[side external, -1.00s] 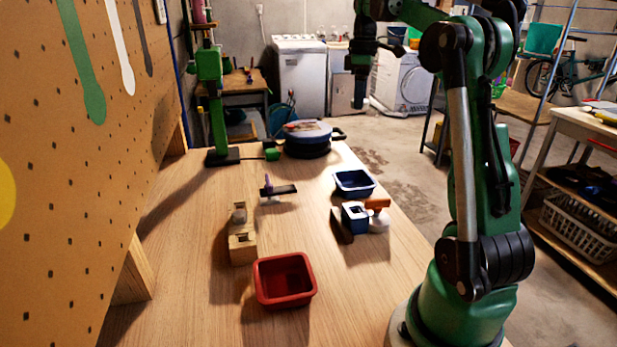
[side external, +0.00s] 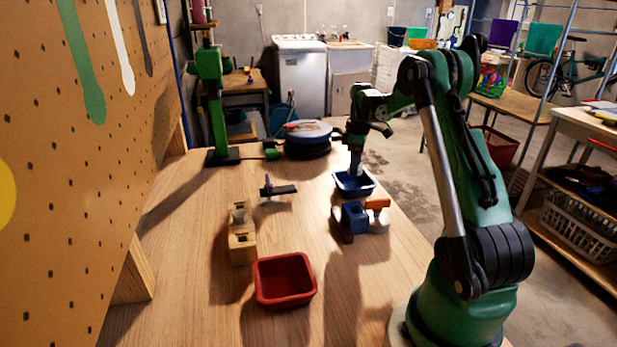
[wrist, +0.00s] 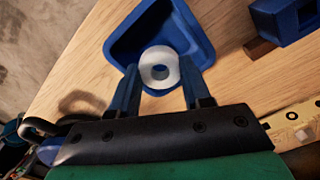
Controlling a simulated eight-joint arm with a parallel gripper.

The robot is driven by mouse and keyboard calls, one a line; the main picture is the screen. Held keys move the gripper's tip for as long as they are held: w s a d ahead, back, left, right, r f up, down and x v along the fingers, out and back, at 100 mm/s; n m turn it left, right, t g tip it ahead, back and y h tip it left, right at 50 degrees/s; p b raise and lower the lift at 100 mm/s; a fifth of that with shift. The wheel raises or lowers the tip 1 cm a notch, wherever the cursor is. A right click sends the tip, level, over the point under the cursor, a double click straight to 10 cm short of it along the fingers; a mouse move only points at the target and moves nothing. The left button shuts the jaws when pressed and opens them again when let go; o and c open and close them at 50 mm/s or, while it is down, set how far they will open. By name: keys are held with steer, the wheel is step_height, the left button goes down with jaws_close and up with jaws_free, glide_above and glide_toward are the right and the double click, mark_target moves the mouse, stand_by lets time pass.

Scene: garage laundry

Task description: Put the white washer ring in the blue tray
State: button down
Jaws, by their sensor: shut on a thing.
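The white washer ring (wrist: 159,68) is between the two blue fingertips of my gripper (wrist: 160,88) in the wrist view, and the gripper is shut on it. In that view the ring overlaps the near part of the blue tray (wrist: 143,33); its exact height is hard to tell. In the side view my gripper (side external: 355,172) points down at the far side of the blue tray (side external: 356,190), at or just above its rim. The ring is too small or hidden to make out there.
A red tray (side external: 285,280) stands at the front. A blue block (side external: 354,217) and an orange-topped part (side external: 377,204) stand near the blue tray. Wooden blocks (side external: 242,247) and a dark bar (side external: 280,190) are to the left.

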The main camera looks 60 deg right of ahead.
steer(key=shift+f, duration=2.3)
steer(key=shift+f, duration=0.15)
steer(key=c, duration=0.7)
jaws_free()
steer(key=shift+o, duration=0.2)
